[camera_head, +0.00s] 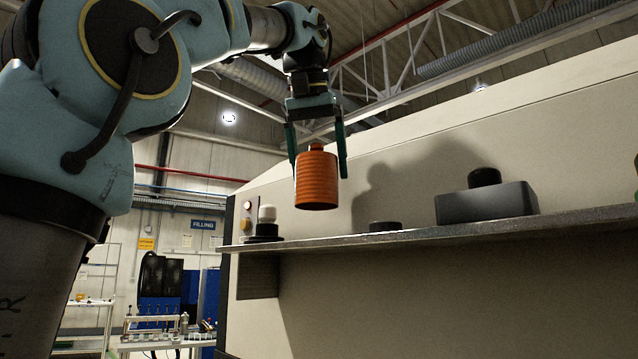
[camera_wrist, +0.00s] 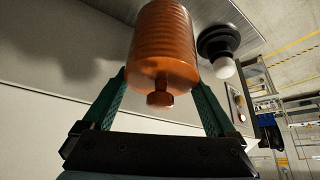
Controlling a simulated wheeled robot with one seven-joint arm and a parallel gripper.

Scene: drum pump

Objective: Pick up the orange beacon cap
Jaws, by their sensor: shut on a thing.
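The orange beacon cap (camera_head: 316,180) is a ribbed cylinder with a small knob on top. My gripper (camera_head: 317,168) points down from above and is shut on the cap, one green finger on each side. The cap hangs upright in the air above the grey shelf, with a clear gap under it. In the wrist view the cap (camera_wrist: 165,50) sits between the two green fingers (camera_wrist: 160,95), its knob toward the gripper. Its underside is hidden there.
The grey shelf (camera_head: 420,237) runs along a beige machine wall. On it stand a white-topped black fixture (camera_head: 266,222), a low black disc (camera_head: 385,226) and a dark grey box with a black knob (camera_head: 486,200). Workbenches with bottles (camera_head: 165,330) stand far behind at lower left.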

